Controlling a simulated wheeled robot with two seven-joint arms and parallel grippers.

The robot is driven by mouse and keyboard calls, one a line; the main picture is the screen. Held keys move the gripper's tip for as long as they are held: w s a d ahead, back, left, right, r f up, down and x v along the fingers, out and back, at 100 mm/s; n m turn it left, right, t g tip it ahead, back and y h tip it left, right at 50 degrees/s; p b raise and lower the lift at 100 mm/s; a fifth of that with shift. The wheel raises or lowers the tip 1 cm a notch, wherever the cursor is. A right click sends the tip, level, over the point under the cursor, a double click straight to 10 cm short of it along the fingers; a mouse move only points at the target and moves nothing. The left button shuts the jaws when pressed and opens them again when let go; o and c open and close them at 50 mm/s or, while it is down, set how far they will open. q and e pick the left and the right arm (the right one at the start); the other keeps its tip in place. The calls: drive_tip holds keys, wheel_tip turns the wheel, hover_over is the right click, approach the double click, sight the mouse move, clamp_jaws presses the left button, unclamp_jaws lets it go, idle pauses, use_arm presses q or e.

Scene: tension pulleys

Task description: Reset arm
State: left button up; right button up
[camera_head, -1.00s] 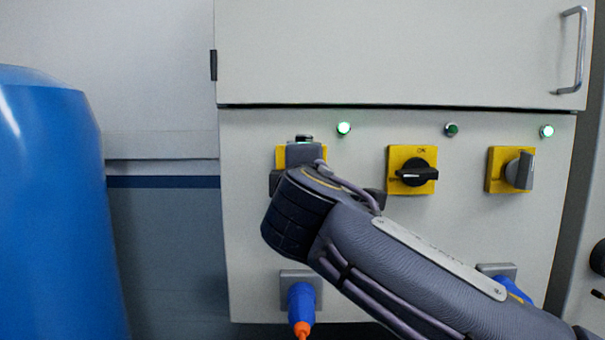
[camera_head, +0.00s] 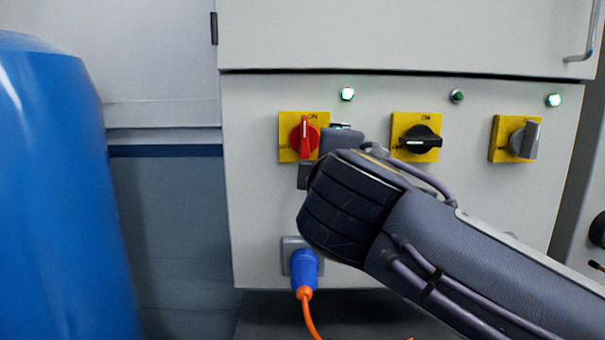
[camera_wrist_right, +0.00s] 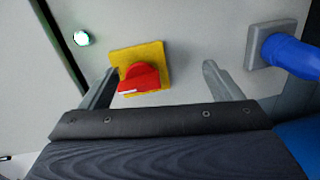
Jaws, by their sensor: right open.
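My right arm comes in from the right in the head view. Its gripper is mostly hidden there behind my wrist. In the right wrist view my right gripper (camera_wrist_right: 161,68) is open and empty, its two fingers spread. The red rotary knob (camera_head: 303,138) on its yellow plate (camera_head: 285,125) stands upright. In the right wrist view the red knob (camera_wrist_right: 138,78) shows between the fingers, nearer the left one, and appears clear of both. My left gripper is not in view.
Two more yellow switches, with a black knob (camera_head: 419,141) and a grey knob (camera_head: 525,140), sit to the right. Green lamps (camera_head: 347,94) are above them. A blue plug (camera_head: 303,271) with an orange cable is below. A large blue cylinder (camera_head: 62,200) stands at left.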

drive_tip(key=s+d+f+m+g+p, duration=0.2)
drive_tip(key=s+d+f+m+g, duration=0.2)
drive_tip(key=d+f, duration=0.45)
drive_tip(key=s+d+f+m+g+p, duration=0.3)
drive_tip(key=s+d+f+m, duration=0.1)
drive_tip(key=d+f, duration=0.45)
drive_tip(key=s+f+m+g+y+p, duration=0.3)
drive_tip(key=s+f+m, duration=0.7)
drive_tip(key=s, duration=0.6)
wheel_tip(320, 180, down, 2)
drive_tip(key=shift+a+f+g+y+p, duration=0.1)
drive_tip(key=shift+a+g+y+p, duration=0.15)
drive_tip(key=shift+g+y+p, duration=0.25)
